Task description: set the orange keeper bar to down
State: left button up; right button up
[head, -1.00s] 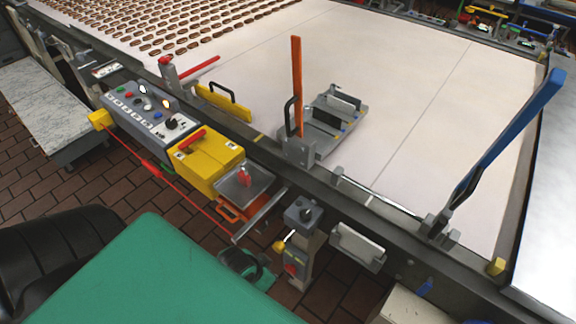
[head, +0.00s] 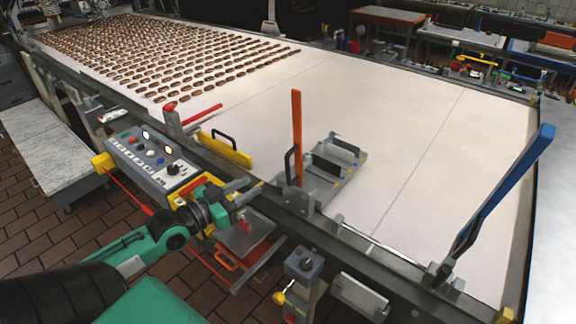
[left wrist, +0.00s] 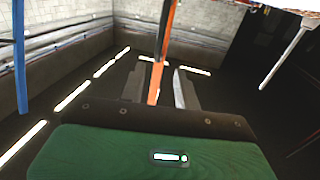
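The orange keeper bar (head: 297,140) stands upright on its grey bracket at the near edge of the white belt. A black loop handle (head: 289,165) is beside its lower part. My left gripper (head: 254,188) is just left of the bar's lower end in the head view, fingers toward it, apart from it there. In the left wrist view the orange bar (left wrist: 167,45) runs up between the two spread fingers of the left gripper (left wrist: 160,88). The gripper is open; I cannot tell whether the bar is actually between the fingertips. My right gripper is not in view.
A tilted blue bar (head: 505,190) stands farther right on the rail. A grey plate with black handles (head: 330,170) lies on the belt behind the orange bar. A yellow block with handle (head: 225,149), a red lever (head: 203,113) and a control box (head: 155,160) are to the left.

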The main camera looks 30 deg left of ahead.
pick_arm(q)
jog(key=p, duration=0.4)
send_over(288, 182)
jog(key=s, duration=0.1)
jog(key=shift+w+a, duration=0.1)
jog(key=shift+w, duration=0.6)
jog(key=shift+c, duration=0.4)
grip_shut()
